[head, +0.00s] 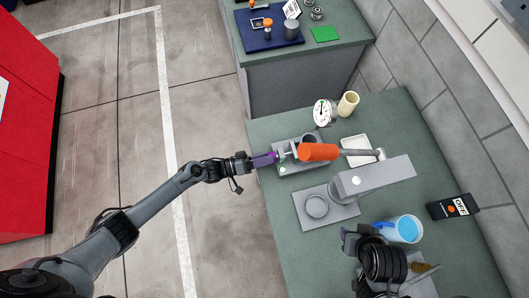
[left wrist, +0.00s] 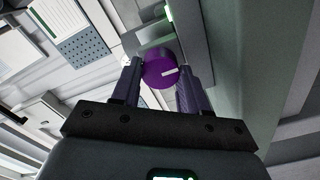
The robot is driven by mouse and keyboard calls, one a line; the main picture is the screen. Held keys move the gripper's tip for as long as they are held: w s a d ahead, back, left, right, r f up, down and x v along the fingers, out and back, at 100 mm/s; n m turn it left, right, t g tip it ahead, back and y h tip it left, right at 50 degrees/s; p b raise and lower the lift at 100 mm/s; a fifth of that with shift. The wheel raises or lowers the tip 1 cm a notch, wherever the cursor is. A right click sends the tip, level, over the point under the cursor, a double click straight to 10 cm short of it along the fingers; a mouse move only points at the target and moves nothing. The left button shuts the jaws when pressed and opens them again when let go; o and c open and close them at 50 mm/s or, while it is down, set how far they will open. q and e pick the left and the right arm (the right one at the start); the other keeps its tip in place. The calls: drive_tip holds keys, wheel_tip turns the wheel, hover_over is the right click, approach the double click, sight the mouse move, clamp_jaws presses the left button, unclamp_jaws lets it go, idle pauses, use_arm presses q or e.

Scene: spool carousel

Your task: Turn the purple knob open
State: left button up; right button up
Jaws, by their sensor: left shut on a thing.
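The purple knob (left wrist: 160,70) is round with a short white mark on its face. It sits between the two fingers of my left gripper (left wrist: 160,82) in the left wrist view. In the head view my left gripper (head: 258,161) comes in from the left and is shut on the knob (head: 270,157), at the left end of a grey fixture (head: 296,168). The fingers and my gripper hide part of the knob. What may be my right gripper (head: 362,240) shows dark at the lower right; its fingers are unclear.
An orange cylinder (head: 318,152) lies right of the knob, in line with a grey rod. A grey arm-like block (head: 375,178), a round dial (head: 323,112), a tan cylinder (head: 348,104), a white tray (head: 351,145) and a blue-filled cup (head: 407,229) share the green bench (head: 280,218).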

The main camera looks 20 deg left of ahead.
use_arm(q)
drive_tip(key=o, duration=1.1)
drive_tip(key=shift+c, duration=0.2)
drive_tip(key=b+v, duration=0.1)
drive_tip(key=v, duration=1)
drive_tip(key=shift+d, duration=0.1)
